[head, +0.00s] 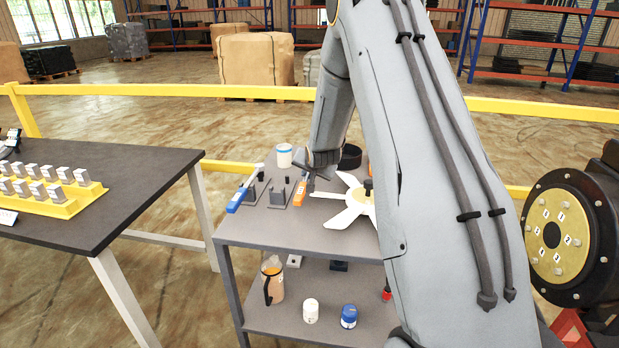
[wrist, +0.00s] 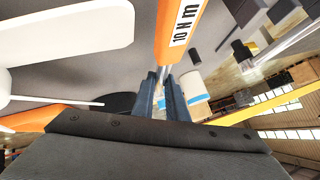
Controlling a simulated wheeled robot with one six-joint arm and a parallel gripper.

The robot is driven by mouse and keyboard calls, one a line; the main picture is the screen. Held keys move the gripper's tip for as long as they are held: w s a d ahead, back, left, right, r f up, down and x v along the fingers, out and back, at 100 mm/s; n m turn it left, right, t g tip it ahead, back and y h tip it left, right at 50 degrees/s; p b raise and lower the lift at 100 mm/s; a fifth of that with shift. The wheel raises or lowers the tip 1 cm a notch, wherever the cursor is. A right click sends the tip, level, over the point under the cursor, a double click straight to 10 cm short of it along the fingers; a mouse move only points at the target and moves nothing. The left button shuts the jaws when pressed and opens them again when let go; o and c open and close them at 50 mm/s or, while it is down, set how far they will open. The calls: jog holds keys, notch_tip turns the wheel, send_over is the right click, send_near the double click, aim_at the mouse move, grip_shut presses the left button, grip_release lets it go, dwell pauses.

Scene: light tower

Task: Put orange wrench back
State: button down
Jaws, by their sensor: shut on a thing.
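The orange wrench (head: 300,191) is at the back of the grey cart top, beside a dark holder block (head: 278,194). In the wrist view its orange handle (wrist: 180,28) bears the label "10 N m", and a thin metal shaft runs down between my fingers. My gripper (head: 312,178) is shut on the wrench; its blue-grey fingers also show in the wrist view (wrist: 167,84). A blue wrench (head: 240,194) lies to the left in a similar holder. My gripper partly hides the orange wrench's far end. I cannot tell whether the wrench touches its holder.
A white bladed fan (head: 347,212) lies close right of my gripper. A white jar with a blue band (head: 284,156) and a black bowl (head: 350,157) stand behind. A dark table (head: 120,190) is left, a yellow rail (head: 170,90) behind, and a black flanged machine (head: 570,240) right.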

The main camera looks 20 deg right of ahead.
jog(key=shift+f, duration=0.75)
jog(key=c, duration=1.8)
grip_release()
jog(key=shift+f, duration=0.15)
jog(key=shift+o, duration=0.2)
